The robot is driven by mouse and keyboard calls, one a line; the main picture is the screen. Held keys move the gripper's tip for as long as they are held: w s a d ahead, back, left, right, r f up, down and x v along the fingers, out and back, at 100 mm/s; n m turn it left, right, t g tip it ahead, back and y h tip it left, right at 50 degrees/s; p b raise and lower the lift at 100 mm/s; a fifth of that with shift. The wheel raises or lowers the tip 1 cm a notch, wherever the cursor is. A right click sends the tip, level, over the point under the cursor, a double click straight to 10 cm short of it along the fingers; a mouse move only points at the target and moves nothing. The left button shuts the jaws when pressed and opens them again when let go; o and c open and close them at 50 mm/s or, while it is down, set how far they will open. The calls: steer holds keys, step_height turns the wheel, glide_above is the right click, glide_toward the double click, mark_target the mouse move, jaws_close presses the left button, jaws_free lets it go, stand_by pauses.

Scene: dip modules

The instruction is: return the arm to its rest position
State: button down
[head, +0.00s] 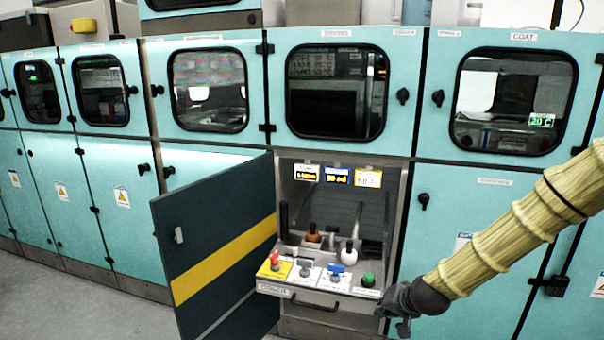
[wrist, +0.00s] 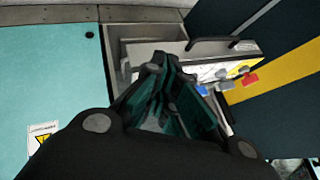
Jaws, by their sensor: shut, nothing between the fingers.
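My gripper (head: 402,309) is at the lower right of the head view, at the end of my arm in its tan ribbed cover. It is in front of the cabinet fronts, just right of the open compartment. In the wrist view my gripper (wrist: 165,95) fills the lower middle, its dark fingers shut and empty. The control panel (wrist: 222,70) with its coloured knobs lies beyond the fingers, turned over in that view. No contact between the gripper and the cabinets is clear.
A dark door with a yellow stripe (head: 222,262) stands open left of the compartment. A drawer handle (head: 314,305) sticks out below the panel (head: 333,277). Teal cabinets (head: 108,200) with windows and black latches line the wall. Grey floor (head: 80,308) is clear at lower left.

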steer(key=s+a+f+n+g+h+p, duration=0.1)
steer(key=s+f+g+p, duration=0.1)
steer(key=s+f, duration=0.7)
steer(key=s+a+f+n+g+h+p, duration=0.1)
steer(key=s+f+g, duration=0.1)
steer(key=s+f, duration=0.75)
steer(key=s+d+f+n+g+p, duration=0.1)
steer(key=s, duration=1.2)
steer(key=s+d+f+n+g+p, duration=0.1)
steer(key=s+g, duration=0.1)
steer(key=s, duration=1.1)
steer(key=shift+s+f+g+h+p, duration=0.3)
steer(key=shift+f+h+p, duration=0.05)
steer(key=shift+h+p, duration=0.05)
steer(key=c, duration=2.2)
jaws_free()
